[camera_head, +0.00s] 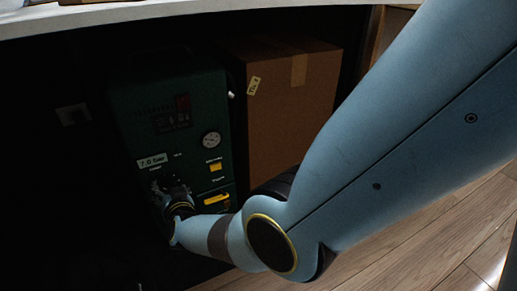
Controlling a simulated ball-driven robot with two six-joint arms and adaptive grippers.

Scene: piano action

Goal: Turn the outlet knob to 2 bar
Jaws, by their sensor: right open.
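A dark green compressor unit (212,108) stands in the dark space under the table. Its label (153,160) seems to read 7.0 bar. My right arm reaches in from the right, and my right gripper (160,188) is at the lower left of the unit's front, just below the label. It is open. The outlet knob cannot be made out; the gripper and shadow cover that area. I cannot tell whether the gripper touches it. My left gripper is not in view.
A cardboard box (290,110) stands right of the unit, close to it. The pale table edge (200,12) runs above. Wooden floor (400,250) is clear at the lower right. The left side is very dark.

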